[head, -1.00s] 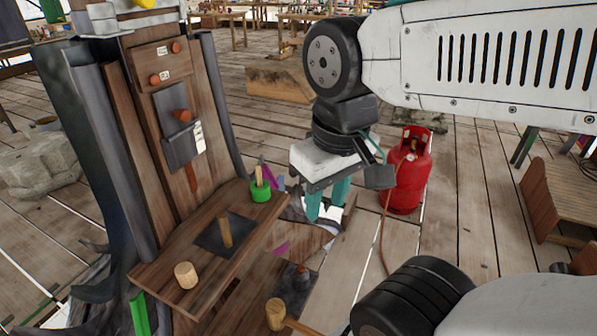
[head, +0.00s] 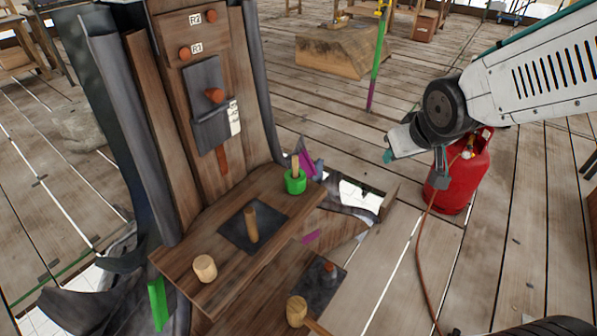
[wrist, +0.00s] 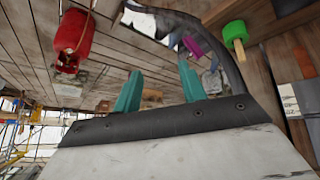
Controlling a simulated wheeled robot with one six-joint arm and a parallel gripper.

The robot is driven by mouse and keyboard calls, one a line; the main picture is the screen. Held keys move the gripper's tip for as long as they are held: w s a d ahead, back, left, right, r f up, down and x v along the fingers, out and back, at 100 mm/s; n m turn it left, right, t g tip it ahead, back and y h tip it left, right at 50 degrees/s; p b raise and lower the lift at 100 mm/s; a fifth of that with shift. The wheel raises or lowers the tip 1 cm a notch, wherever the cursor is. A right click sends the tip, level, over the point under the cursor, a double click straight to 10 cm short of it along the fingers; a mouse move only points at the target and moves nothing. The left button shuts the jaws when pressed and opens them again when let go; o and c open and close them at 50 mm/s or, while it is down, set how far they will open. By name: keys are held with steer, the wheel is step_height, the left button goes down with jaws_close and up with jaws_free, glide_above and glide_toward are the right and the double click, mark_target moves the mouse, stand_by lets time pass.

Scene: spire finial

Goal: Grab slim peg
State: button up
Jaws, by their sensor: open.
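A slim wooden peg (head: 251,224) stands upright on a dark square plate (head: 235,235) on the wooden shelf. A second thin peg (head: 295,163) stands in a green ring (head: 295,183) at the shelf's right end. I cannot tell which of the two is the slim peg. My gripper (head: 388,156) is to the right of the shelf, apart from both pegs. In the wrist view its teal fingers (wrist: 159,82) are spread with nothing between them. The green ring (wrist: 233,32) and its peg (wrist: 240,49) show there at upper right.
A thicker short peg (head: 205,268) stands on the shelf's front left, and another (head: 297,311) stands lower down. A tall panel with orange knobs (head: 214,95) rises behind the shelf. A red gas cylinder (head: 457,178) stands close behind my gripper, its hose trailing over the floor.

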steer(key=w+a+f+n+t+y, duration=0.3)
steer(key=w+a+f, duration=0.4)
steer(key=w+a, duration=0.15)
steer(key=n+t+y, duration=0.1)
steer(key=n+y, duration=0.1)
steer(key=y, duration=0.3)
glide_toward(297, 166)
steer(key=d+x, duration=0.1)
steer(key=x, duration=1.2)
steer(key=shift+a, duration=0.5)
steer(key=shift+c, duration=0.3)
steer(key=shift+r, duration=0.1)
jaws_close()
